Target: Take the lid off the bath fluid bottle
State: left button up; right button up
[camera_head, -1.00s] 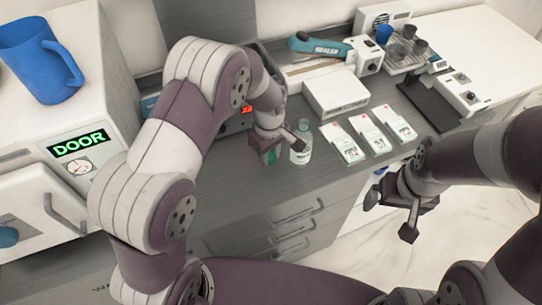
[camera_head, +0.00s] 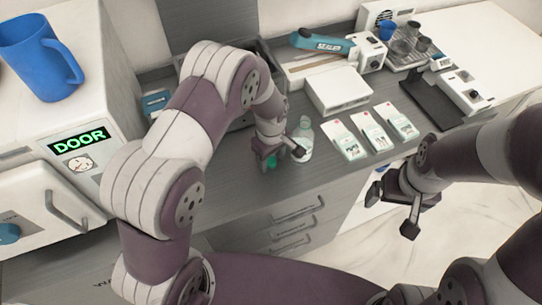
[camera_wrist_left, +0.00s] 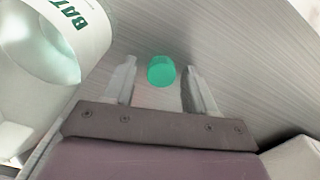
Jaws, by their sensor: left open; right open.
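The bath fluid bottle (camera_head: 304,135), pale with a clear upper part, stands on the grey counter just right of my left gripper (camera_head: 277,158). It shows large at the left edge of the left wrist view (camera_wrist_left: 85,28), with the letters "BAT". The green lid (camera_wrist_left: 160,71) is apart from the bottle, between the spread fingers of my left gripper (camera_wrist_left: 160,85). A bit of the lid's green also shows in the head view (camera_head: 271,161). I cannot tell whether the lid touches the counter. My right gripper (camera_head: 391,212) is open and empty, in front of the counter's edge.
Several white packets (camera_head: 374,131) lie right of the bottle. A white box (camera_head: 338,90) and a teal sealer (camera_head: 322,42) are behind it. The counter (camera_head: 225,180) before the cabinet is clear.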

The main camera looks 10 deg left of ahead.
aim_at(270, 160)
pick_arm(q)
jog(key=shift+r+p, duration=0.3)
jog(key=shift+r, duration=0.05)
notch_tip(270, 160, up, 12)
jog(key=f+b, duration=0.1)
jog(key=b, duration=0.2)
jog(key=s+a+r+m, duration=0.1)
jog(key=s+a+m, duration=0.3)
jog(key=s, duration=0.3)
jog(key=s+a+m+t, duration=0.1)
jog(key=s+a+m, duration=0.3)
jog(key=s+m, duration=0.2)
jog(key=shift+s+r, duration=0.35)
jog(key=shift+s, duration=0.65)
